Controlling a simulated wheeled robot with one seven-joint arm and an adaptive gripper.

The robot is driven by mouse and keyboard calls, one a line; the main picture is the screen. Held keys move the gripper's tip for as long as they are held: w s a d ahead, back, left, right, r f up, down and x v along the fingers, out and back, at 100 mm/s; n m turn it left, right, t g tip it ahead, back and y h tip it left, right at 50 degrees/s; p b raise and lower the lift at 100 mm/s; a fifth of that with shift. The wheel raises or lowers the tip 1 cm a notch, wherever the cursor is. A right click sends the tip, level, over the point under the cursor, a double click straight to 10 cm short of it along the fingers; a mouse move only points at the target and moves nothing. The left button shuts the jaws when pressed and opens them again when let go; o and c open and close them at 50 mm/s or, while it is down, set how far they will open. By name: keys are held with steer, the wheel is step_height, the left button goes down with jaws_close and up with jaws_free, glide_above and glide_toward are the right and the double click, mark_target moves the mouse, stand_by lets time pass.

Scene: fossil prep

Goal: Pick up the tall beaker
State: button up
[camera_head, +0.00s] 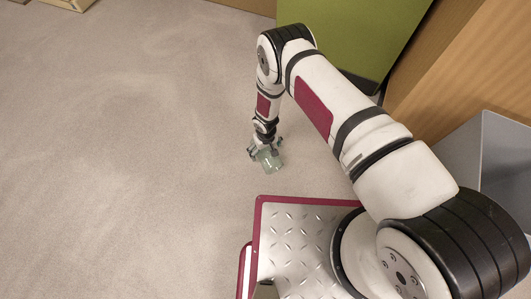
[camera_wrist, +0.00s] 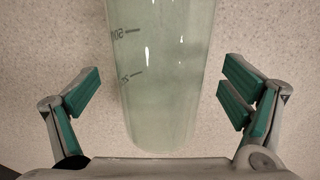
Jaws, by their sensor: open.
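The tall beaker (camera_wrist: 165,80) is pale green clear glass with dark volume marks on its side. In the wrist view it fills the middle, between the two fingers, and its top end runs out of the picture. In the head view the beaker (camera_head: 268,160) shows small at the floor, just below my gripper (camera_head: 264,150). In the wrist view my gripper (camera_wrist: 160,92) is open, with one green-padded finger on each side of the beaker. A gap shows between each finger pad and the glass.
The speckled beige floor (camera_head: 130,130) is clear to the left. A green panel (camera_head: 365,35) and a wooden cabinet side (camera_head: 470,65) stand behind and to the right of the arm. A grey bin (camera_head: 485,150) stands at the right edge.

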step_height(320, 180, down, 3)
steer(key=shift+r+b, duration=0.15)
steer(key=shift+b, duration=0.4)
steer(key=c, duration=1.3)
steer(key=shift+r, duration=0.1)
steer(key=shift+c, duration=0.2)
